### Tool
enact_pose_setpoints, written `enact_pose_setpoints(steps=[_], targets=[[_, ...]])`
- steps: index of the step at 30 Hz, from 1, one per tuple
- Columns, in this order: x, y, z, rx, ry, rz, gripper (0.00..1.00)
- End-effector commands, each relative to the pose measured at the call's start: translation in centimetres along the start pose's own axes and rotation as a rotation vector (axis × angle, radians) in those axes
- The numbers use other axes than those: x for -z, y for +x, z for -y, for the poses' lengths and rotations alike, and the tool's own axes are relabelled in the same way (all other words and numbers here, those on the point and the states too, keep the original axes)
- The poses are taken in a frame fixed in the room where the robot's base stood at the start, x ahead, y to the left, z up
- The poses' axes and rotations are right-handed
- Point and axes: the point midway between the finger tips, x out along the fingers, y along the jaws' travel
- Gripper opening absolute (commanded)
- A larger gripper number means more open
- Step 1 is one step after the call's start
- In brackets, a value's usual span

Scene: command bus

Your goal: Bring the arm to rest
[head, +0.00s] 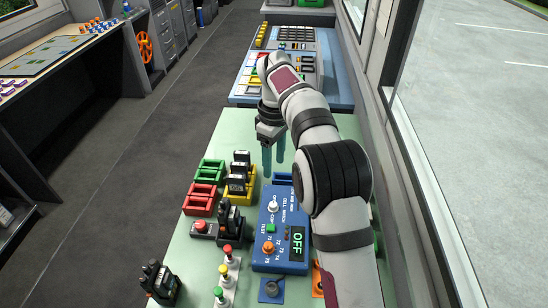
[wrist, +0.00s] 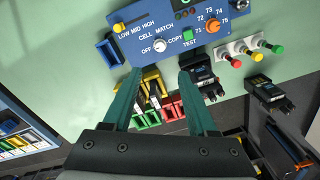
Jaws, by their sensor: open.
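My gripper (head: 273,158) hangs at the end of my bent arm above the pale green bench (head: 190,262), behind the blue panel box. In the wrist view its two teal fingers (wrist: 160,95) are apart with nothing held between them. The blue panel box (head: 259,253) has knobs, buttons and a green display reading OFF. In the wrist view the box (wrist: 210,32) lies beyond the fingertips. The fingers are above the bench, apart from the box.
Green (head: 210,171), red (head: 200,199) and yellow (head: 247,183) trays stand left of the gripper, with black modules in the yellow one. Several coloured push buttons (head: 225,270) and a loose black module (head: 160,282) are nearer. A window wall is on the right. A control console (head: 290,80) stands behind.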

Motion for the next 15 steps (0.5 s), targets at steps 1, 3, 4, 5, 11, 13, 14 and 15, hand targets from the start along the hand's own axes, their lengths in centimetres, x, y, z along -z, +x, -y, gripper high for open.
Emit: enact_pose_setpoints(steps=[1, 3, 4, 5, 11, 13, 14, 15], targets=[[0.03, -0.48, -0.03, -0.001, 0.000, -0.002, 0.58], [0.01, -0.85, 0.02, 0.001, 0.000, -0.001, 0.58], [0.01, -0.94, 0.01, 0.000, 0.000, -0.001, 0.58], [0.00, -0.98, 0.01, 0.000, 0.000, -0.001, 0.58], [0.00, -0.96, 0.02, 0.000, 0.000, -0.001, 0.58], [0.00, -0.95, 0.02, 0.000, 0.000, -0.001, 0.58], [0.01, -0.94, 0.02, 0.000, 0.000, -0.001, 0.58], [0.00, -0.94, 0.02, 0.000, 0.000, -0.001, 0.58]])
